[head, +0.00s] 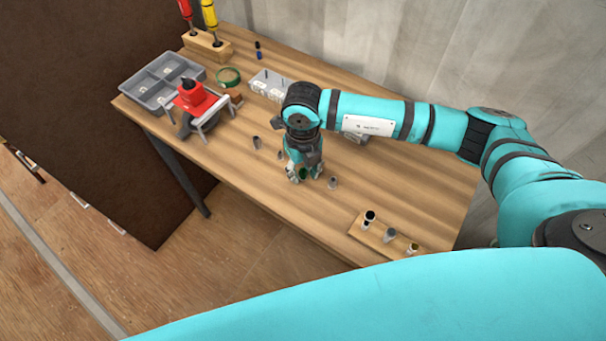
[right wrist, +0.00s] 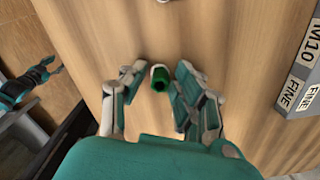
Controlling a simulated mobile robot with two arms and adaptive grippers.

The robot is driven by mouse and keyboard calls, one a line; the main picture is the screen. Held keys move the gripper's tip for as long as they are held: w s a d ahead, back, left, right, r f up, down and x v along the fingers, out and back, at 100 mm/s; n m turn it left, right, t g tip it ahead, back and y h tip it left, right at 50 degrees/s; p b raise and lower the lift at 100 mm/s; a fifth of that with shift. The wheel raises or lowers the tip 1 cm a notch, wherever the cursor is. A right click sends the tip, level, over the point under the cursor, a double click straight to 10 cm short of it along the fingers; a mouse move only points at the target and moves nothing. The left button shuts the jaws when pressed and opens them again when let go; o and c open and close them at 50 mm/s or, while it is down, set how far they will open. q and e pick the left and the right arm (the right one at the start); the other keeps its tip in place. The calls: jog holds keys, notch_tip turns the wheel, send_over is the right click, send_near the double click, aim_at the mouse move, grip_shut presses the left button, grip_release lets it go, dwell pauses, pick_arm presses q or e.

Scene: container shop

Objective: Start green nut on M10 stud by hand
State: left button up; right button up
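My right gripper (head: 304,176) points down close above the wooden table. In the right wrist view its fingers (right wrist: 157,76) stand apart, one on each side of a small green piece, likely the green nut (right wrist: 161,84). A narrow gap shows on both sides of it. A pale part adjoins its top edge; I cannot tell whether this is a stud. Small grey upright pieces stand near the gripper, one at its left (head: 256,142) and one at its right (head: 333,183); I cannot tell which is the M10 stud. A teal arm end, likely my left gripper (right wrist: 50,72), shows small in the right wrist view.
A grey block labelled M10 and FINE (right wrist: 292,88) is at the right. A wooden rack with several small cylinders (head: 358,231) lies near the front right edge. A grey divided bin (head: 152,98), a red device (head: 194,98) and a screwdriver block (head: 207,45) are at left.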

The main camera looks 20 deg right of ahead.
grip_shut()
jog(key=shift+r, duration=0.1)
